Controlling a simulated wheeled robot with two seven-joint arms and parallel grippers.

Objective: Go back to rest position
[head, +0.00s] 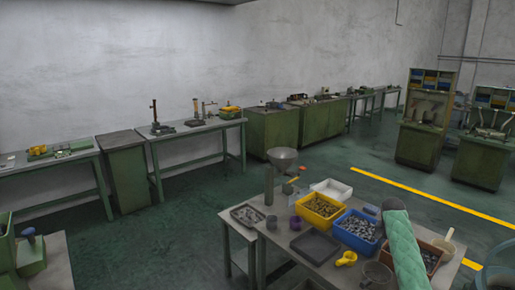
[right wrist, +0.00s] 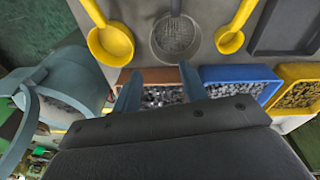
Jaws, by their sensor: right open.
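My right gripper (right wrist: 160,72) is open in the right wrist view, its two blue-grey fingers apart. Nothing is seen between them. They show in front of a brown bin (right wrist: 162,97) of small metal parts and below a dark round scoop (right wrist: 178,38). Contact cannot be told. In the head view a green sleeve-like length (head: 405,250) with a grey end rises at the lower right and partly hides the brown bin (head: 431,258); it seems to be my right arm. The finger tips cannot be made out there. My left gripper is not in view.
A blue bin (head: 357,229) and a yellow bin (head: 319,210) hold small parts, beside a white tray (head: 331,188) and a dark tray (head: 315,246). A yellow scoop (head: 346,259) lies near. A blue-grey bucket (right wrist: 70,85) stands close to my right gripper. Open floor (head: 190,240) lies left.

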